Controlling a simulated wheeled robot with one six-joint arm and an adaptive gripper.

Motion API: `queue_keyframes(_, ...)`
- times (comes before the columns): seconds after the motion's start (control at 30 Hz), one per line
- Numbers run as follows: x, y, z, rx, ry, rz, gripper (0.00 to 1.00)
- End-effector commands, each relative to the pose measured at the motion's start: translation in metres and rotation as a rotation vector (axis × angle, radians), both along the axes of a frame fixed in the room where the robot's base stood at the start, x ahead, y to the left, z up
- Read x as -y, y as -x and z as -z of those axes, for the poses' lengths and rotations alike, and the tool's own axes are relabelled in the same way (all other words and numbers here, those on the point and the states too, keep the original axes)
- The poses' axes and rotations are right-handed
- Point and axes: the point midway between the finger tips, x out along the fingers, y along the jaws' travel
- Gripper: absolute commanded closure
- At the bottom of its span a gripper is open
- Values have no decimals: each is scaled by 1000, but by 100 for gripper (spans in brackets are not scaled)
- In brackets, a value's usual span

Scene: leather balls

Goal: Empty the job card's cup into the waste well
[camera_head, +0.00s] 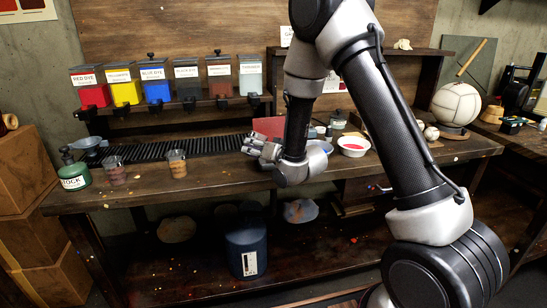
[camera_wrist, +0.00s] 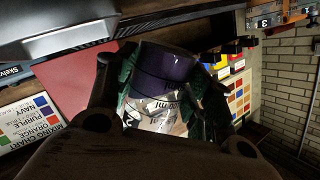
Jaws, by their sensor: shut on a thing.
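My gripper (camera_head: 258,147) is above the bench in front of the black ribbed strip. In the wrist view its dark fingers (camera_wrist: 155,100) close around a clear cup (camera_wrist: 158,118) with printed ml marks and a dark purple band at its upper part in the picture. I cannot tell if the band is liquid or a lid. In the head view the cup is not clearly visible at my gripper. Two other small cups, one reddish (camera_head: 115,172) and one tan (camera_head: 177,164), stand on the bench at the left. I cannot identify the waste well or the job card.
Labelled dye containers, including red (camera_head: 90,91) and blue (camera_head: 156,87), line the back shelf. A green stock jar (camera_head: 75,177) stands at the left end. A dark blue bin (camera_head: 246,254) is below the bench.

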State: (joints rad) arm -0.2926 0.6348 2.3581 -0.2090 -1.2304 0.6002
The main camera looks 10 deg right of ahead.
Motion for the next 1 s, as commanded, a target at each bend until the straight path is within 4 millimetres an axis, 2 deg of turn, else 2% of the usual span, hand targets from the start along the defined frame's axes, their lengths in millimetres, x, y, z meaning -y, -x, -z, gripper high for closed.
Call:
queue_keyframes(0.33, 6, -3, -10, -44, -76, 1, 75)
queue_keyframes(1.0, 8, -4, -9, -90, -153, 0, 75)
